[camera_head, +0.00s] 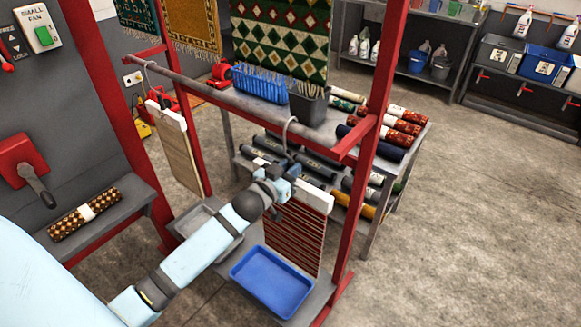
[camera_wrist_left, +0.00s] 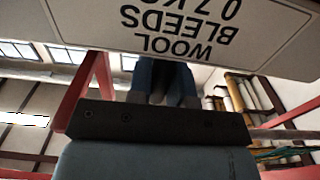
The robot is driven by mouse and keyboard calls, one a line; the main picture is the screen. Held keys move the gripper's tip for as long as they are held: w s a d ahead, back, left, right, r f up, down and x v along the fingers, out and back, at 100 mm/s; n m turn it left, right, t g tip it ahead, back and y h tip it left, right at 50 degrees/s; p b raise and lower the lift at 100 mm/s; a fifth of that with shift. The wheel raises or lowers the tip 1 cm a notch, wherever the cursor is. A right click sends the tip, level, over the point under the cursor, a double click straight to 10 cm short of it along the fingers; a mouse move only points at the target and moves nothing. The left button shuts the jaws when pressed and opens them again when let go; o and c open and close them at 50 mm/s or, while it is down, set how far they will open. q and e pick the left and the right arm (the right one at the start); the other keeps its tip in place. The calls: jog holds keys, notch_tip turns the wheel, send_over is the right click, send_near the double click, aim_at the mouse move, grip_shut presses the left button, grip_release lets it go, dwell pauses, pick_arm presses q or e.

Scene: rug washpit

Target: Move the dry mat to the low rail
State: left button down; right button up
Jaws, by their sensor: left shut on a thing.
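A red striped mat (camera_head: 294,237) hangs from a white hanger bar (camera_head: 305,192) with a grey hook (camera_head: 289,128) above it. My left gripper (camera_head: 286,183) is shut at this hanger. In the left wrist view its fingers (camera_wrist_left: 162,85) meet a pale label panel (camera_wrist_left: 210,28) reading "WOOL BLEEDS". The hook's top is at the low grey rail (camera_head: 215,96); I cannot tell whether it bears on the rail. A beige mat (camera_head: 176,150) hangs from its own white bar at the rail's left part. Which mat is dry does not show. My right gripper is not in view.
A blue tray (camera_head: 272,283) lies below the striped mat, and a grey tray (camera_head: 208,232) stands left of it. Red posts (camera_head: 372,130) frame the rail. Behind is a table with rolled rugs (camera_head: 405,122). A rolled mat (camera_head: 86,213) lies on the left shelf. Floor at right is clear.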

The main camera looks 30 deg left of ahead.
pick_arm(q)
jog(key=c, duration=1)
grip_release()
jog(key=shift+o, duration=0.2)
jog(key=shift+s+f, duration=0.15)
jog(key=shift+s, duration=0.2)
jog(key=s+a+b, duration=0.1)
jog(key=s+b, duration=0.1)
jog(key=s, duration=1.1)
